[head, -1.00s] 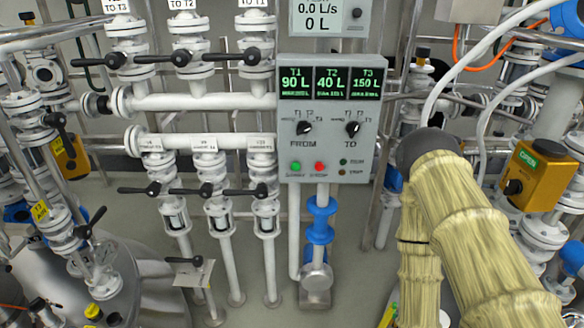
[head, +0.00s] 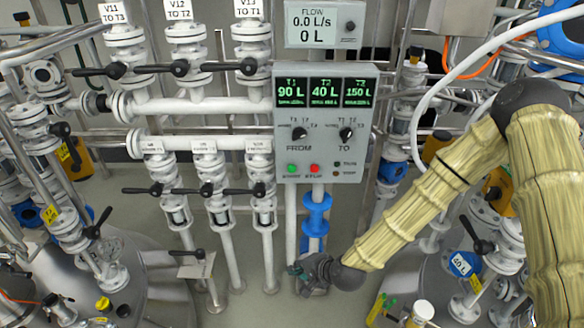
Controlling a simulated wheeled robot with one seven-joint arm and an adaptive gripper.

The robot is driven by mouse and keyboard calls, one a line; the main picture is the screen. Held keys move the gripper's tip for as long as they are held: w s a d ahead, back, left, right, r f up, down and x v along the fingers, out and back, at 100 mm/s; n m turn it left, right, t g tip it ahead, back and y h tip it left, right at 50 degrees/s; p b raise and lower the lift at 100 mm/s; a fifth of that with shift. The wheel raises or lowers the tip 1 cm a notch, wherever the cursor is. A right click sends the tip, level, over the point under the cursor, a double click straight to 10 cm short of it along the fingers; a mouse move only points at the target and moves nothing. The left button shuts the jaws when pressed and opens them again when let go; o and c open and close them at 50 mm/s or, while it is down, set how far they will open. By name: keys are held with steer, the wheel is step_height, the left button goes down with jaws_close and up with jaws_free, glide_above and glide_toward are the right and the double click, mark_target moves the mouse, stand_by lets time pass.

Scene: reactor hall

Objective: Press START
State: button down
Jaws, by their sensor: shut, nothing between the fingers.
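The grey control box (head: 325,130) hangs in the middle of the head view. Its screens read T1 90 L, T2 40 L and T3 150 L. Below them are the FROM knob (head: 299,133) and the TO knob (head: 346,134). The green START button (head: 292,169) is at the lower left of the box, with the red STOP button (head: 315,169) to its right. My gripper (head: 296,270) is below the box, near the foot of the blue-flanged pipe. It is well below the START button and apart from it. Its fingers are small and dark here, shut and empty.
A flow meter (head: 325,24) above the box reads 0.0 L/s and 0 L. White valve pipes with black handles (head: 207,188) stand close to the left. A blue-flanged pipe (head: 316,215) runs down under the box. Steel tanks stand at lower left and right.

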mark_target(292, 169)
steer(key=w+a+r+m+t+y+p, duration=0.1)
steer(key=w+r+m, duration=0.1)
steer(key=w+r, duration=0.4)
steer(key=w+a+r+m+t+p, duration=0.1)
steer(key=w+r+t, duration=0.1)
steer(key=w+r, duration=0.4)
step_height(292, 169, up, 6)
steer(key=shift+w+a+f+m+y+p, duration=0.15)
steer(key=shift+w+f+m+y+p, duration=0.15)
steer(key=shift+m+y+p, duration=0.1)
steer(key=shift+w+b, duration=0.65)
steer(key=shift+w, duration=3.75)
steer(key=shift+w+b, duration=0.2)
steer(key=shift+b, duration=0.1)
steer(key=shift+w, duration=0.2)
